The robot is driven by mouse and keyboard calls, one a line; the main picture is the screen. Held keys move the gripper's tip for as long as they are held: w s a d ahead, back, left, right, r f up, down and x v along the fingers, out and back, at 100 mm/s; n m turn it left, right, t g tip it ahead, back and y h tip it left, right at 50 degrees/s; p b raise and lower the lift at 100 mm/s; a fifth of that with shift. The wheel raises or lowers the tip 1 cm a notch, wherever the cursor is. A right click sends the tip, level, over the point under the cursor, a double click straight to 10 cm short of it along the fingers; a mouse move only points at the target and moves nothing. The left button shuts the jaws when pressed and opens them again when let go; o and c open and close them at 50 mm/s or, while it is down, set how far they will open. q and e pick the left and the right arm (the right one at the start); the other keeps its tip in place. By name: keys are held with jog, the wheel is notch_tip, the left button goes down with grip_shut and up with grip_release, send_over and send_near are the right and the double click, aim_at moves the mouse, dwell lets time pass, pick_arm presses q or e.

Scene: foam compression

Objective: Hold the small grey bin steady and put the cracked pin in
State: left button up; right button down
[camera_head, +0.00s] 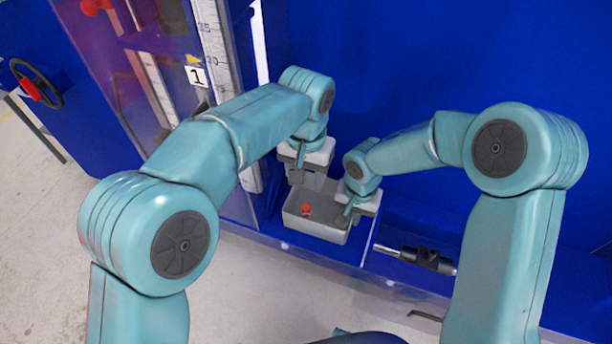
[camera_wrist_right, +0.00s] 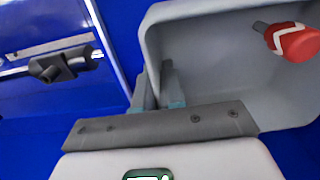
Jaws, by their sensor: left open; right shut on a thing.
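The small grey bin (camera_head: 318,230) sits on the blue ledge in front of the blue wall; it also shows in the right wrist view (camera_wrist_right: 215,65). The cracked pin (camera_head: 306,209), with a red head and a white zigzag mark, lies inside it. In the right wrist view the pin (camera_wrist_right: 292,41) shows a grey shank. My right gripper (camera_head: 346,213) is shut on the bin's right wall, its fingers (camera_wrist_right: 155,90) on either side of the rim. My left gripper (camera_head: 296,176) is open and empty, above the bin's back left part, apart from the pin.
A black and silver fitting (camera_head: 425,258) lies on the ledge right of the bin. A clear panel with a scale (camera_head: 212,45) and a label marked 1 (camera_head: 196,76) stands at the left. A black handwheel (camera_head: 37,84) is at the far left.

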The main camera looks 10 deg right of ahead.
jog(key=c, duration=1.2)
grip_release()
jog(key=shift+o, duration=0.2)
jog(key=shift+r, duration=0.1)
